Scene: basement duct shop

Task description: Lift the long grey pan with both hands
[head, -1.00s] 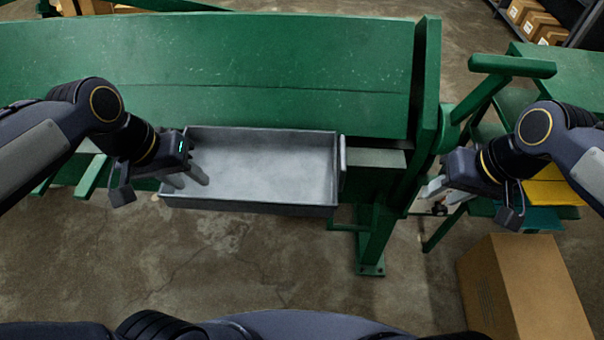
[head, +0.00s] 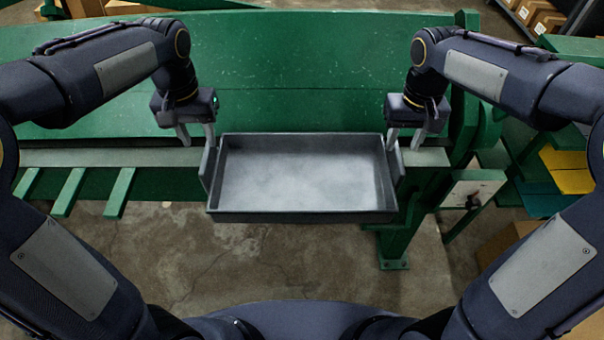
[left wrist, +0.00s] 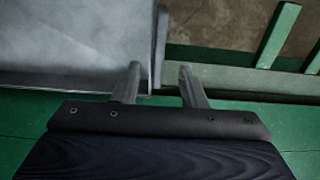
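The long grey pan (head: 305,202) is an open shallow tray with an upright bar handle at each end. It rests level on the front ledge of the green bench, its front side out over the edge. My left gripper (head: 197,137) is open above and behind the left handle (head: 208,168). In the left wrist view its two fingers (left wrist: 156,82) are apart, with the end of the handle (left wrist: 160,45) between them. My right gripper (head: 405,138) is open with fingers pointing down near the right handle (head: 397,162). I cannot tell whether its fingers straddle that handle.
The green bench (head: 300,50) fills the back, with slats (head: 70,190) at the left. A green frame with yellow and teal pieces (head: 565,175) stands at the right. A cardboard box (head: 505,240) is partly hidden by my right arm. The concrete floor in front is bare.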

